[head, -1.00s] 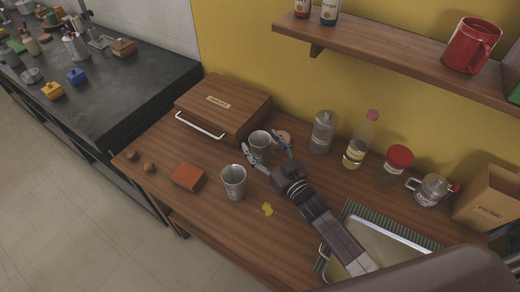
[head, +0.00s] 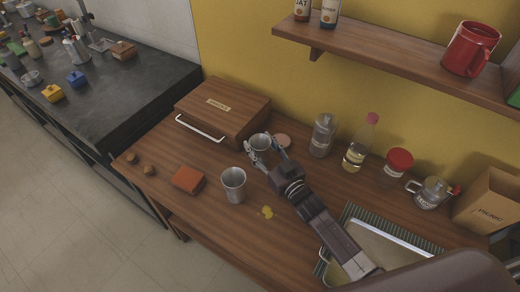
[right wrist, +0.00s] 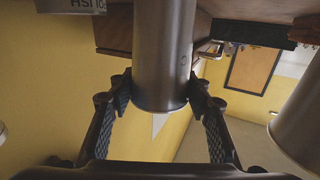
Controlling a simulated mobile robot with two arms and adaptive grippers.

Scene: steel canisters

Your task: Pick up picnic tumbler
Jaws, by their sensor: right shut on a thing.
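Two steel tumblers are on the wooden counter. The rear steel tumbler (head: 260,141) is between the fingers of my right gripper (head: 266,146), near the front right corner of the wooden box. In the right wrist view the same tumbler (right wrist: 164,50) fills the middle, and my right gripper (right wrist: 164,96) is shut on it with a finger on each side. The front steel tumbler (head: 233,184) stands upright and apart from the gripper; part of a second steel cylinder shows at the right edge of the wrist view. No picnic marking is legible on either tumbler. My left gripper is out of view.
The wooden box (head: 222,108) with a white handle is behind left. A round lid-like item (head: 283,141), a grey bottle (head: 323,135), an oil bottle (head: 360,143) and a red-lidded jar (head: 397,164) stand to the right. A shelf (head: 400,50) overhangs.

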